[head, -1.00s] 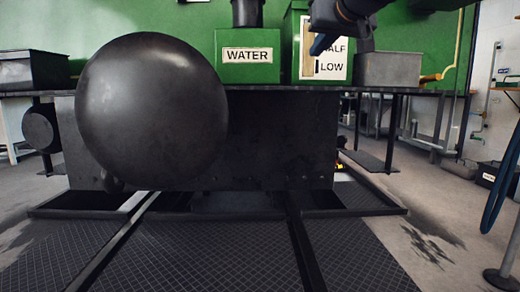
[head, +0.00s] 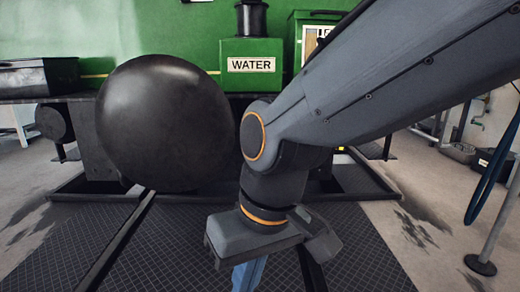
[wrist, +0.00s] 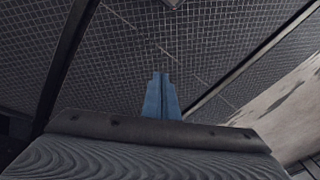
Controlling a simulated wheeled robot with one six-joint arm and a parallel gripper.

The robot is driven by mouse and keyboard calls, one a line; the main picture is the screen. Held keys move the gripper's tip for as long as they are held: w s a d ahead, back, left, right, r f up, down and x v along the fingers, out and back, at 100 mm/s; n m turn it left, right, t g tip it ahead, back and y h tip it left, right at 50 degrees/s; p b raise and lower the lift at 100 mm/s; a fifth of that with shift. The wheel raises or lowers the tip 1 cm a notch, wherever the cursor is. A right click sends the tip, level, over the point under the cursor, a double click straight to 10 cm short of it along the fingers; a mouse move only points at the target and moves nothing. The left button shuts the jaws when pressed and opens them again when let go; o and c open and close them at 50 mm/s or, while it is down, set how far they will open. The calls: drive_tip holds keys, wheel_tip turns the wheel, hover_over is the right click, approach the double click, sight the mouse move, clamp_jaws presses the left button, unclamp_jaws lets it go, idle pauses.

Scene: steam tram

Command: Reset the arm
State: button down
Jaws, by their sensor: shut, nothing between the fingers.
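My gripper (head: 248,275) hangs low in front of the tram in the head view, at the end of my arm, with its blue fingers pointing down over the dark tread-plate floor. In the wrist view the two blue fingers (wrist: 161,95) lie side by side against each other, shut, with nothing between them. Only the floor shows beyond the fingertips. My arm crosses the right half of the head view and hides part of the tram's front and the green box behind it.
A large dark round buffer (head: 165,122) juts out left of my arm. A green WATER tank (head: 251,75) stands behind it. A post with a blue hose (head: 490,165) stands at the right. The tread-plate floor (head: 165,250) in front is clear.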

drive_tip(key=s+d+p, duration=0.1)
drive_tip(key=s, duration=0.3)
drive_tip(key=d+r+m+p, duration=0.2)
drive_tip(key=d+r+p, duration=0.5)
drive_tip(key=p, duration=0.5)
drive_tip(key=d+r+m+h+p, duration=0.1)
drive_tip(key=d+r+m+p, duration=0.1)
drive_tip(key=d+r+p, duration=0.5)
drive_tip(key=d+r+m+h+p, duration=0.1)
drive_tip(key=d+r+p, duration=0.5)
drive_tip(key=r+p, duration=0.8)
drive_tip(key=shift+w+d+m+g+p, duration=0.3)
drive_tip(key=shift+m+p, duration=0.4)
drive_tip(key=shift+p, duration=1.6)
drive_tip(key=shift+s+d, duration=0.1)
